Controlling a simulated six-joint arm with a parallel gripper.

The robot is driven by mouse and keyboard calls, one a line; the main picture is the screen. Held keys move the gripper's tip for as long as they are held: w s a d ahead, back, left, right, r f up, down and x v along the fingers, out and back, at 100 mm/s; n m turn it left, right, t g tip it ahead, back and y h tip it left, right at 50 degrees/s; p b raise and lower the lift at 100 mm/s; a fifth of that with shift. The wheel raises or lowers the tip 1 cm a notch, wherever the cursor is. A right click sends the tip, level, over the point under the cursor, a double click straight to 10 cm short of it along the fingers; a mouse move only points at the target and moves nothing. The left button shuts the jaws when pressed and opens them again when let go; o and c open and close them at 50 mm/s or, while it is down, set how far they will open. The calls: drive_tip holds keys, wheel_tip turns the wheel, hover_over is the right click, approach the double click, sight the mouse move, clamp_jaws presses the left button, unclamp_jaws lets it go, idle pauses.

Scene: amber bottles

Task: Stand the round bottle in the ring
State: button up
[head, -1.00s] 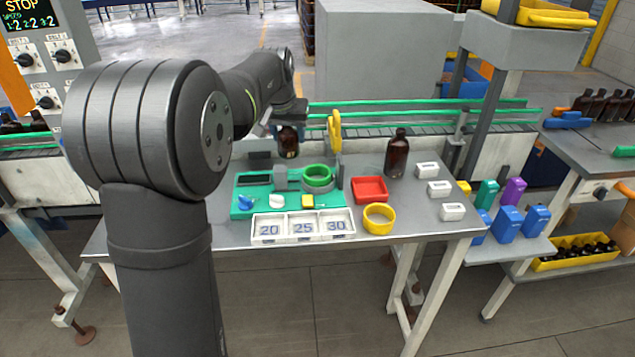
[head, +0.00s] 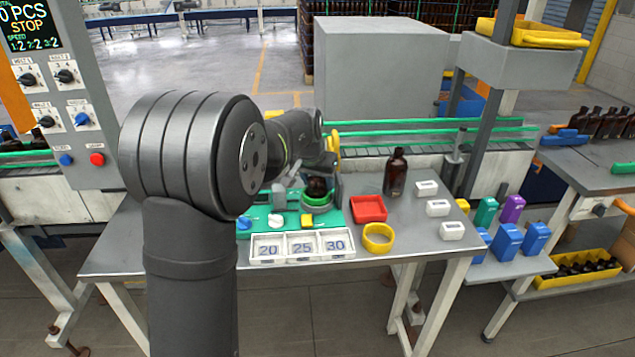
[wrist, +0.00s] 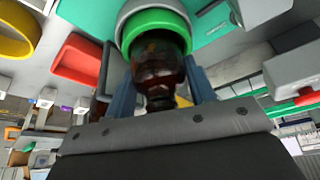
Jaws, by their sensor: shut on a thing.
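The round amber bottle (wrist: 158,62) is between the blue fingers of my gripper (wrist: 160,92), which is shut on it. In the head view the bottle (head: 317,186) is roughly upright and partly hidden by my arm. Its lower end overlaps the green ring (head: 322,209) on the teal board. In the wrist view the green ring (wrist: 154,20) curves around the bottle's base end. I cannot tell whether the base is inside the ring or just above it.
Another amber bottle (head: 396,172) stands to the right, behind a red tray (head: 369,208) and a yellow ring (head: 378,238). A numbered white tray (head: 302,247) lies in front of the teal board (head: 258,214). Several white blocks (head: 437,208) are at the right edge.

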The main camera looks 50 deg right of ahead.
drive_tip(key=shift+f, duration=0.35)
drive_tip(key=shift+f, duration=0.1)
drive_tip(key=shift+s+a+f, duration=0.1)
drive_tip(key=shift+a+f, duration=0.15)
drive_tip(key=shift+f, duration=0.45)
drive_tip(key=o, duration=0.7)
drive_tip(key=shift+r, duration=0.25)
drive_tip(key=v, duration=0.8)
drive_tip(key=d+v, duration=0.1)
drive_tip(key=v, duration=0.4)
drive_tip(key=shift+r, duration=0.15)
drive_tip(key=x, duration=1.1)
drive_tip(key=shift+f, duration=0.3)
